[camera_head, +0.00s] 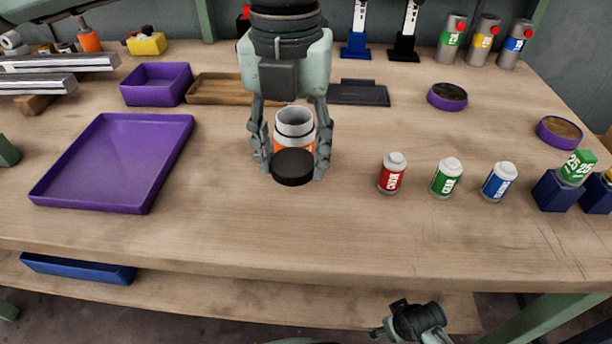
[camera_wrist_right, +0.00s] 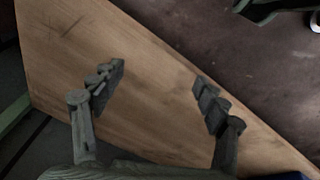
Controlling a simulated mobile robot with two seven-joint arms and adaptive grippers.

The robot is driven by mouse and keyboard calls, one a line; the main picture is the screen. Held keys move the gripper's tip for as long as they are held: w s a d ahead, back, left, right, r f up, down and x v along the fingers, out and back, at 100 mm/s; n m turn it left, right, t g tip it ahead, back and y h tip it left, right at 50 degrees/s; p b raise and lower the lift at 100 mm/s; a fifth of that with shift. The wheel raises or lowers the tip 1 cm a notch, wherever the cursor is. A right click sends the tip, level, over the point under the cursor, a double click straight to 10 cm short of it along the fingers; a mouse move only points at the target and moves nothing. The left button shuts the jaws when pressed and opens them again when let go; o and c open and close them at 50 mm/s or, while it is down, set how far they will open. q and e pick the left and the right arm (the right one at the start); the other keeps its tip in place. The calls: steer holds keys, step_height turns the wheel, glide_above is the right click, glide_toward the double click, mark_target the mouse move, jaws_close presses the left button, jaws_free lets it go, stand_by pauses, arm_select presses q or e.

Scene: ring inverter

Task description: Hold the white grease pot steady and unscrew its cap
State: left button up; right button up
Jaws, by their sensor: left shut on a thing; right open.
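The white grease pot (camera_head: 296,122), with an orange band, stands on the bench at the middle of the head view. Its top looks open, with a grey inside. A round black cap (camera_head: 293,167) is in front of it, apart from its rim. My left gripper (camera_head: 293,172) reaches down over the pot, its fingertips on both sides of the cap, shut on it. The fingers and cap hide the pot's lower part. My right gripper (camera_wrist_right: 155,95) is open and empty in the right wrist view. Part of my right arm shows at the bottom of the head view.
Red (camera_head: 392,174), green (camera_head: 447,179) and blue (camera_head: 498,182) labelled bottles stand right of the cap. A purple tray (camera_head: 115,160) lies at left. Purple round dishes (camera_head: 447,97) (camera_head: 559,132) lie at right. The bench front is clear.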

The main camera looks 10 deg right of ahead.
mark_target(304, 163)
arm_select(q)
steer(key=shift+s+d+f, duration=0.1)
steer(key=shift+d+f, duration=0.4)
steer(key=shift+d, duration=0.2)
step_height(304, 163, down, 3)
steer(key=shift+f+b, duration=0.2)
steer(key=shift+b, duration=0.35)
steer(key=shift+f, duration=0.3)
arm_select(e)
steer(key=shift+r, duration=0.95)
arm_select(q)
steer(key=shift+f, duration=0.15)
steer(key=o, duration=1.3)
arm_select(e)
steer(key=shift+w+r, duration=0.15)
steer(key=shift+r, duration=0.35)
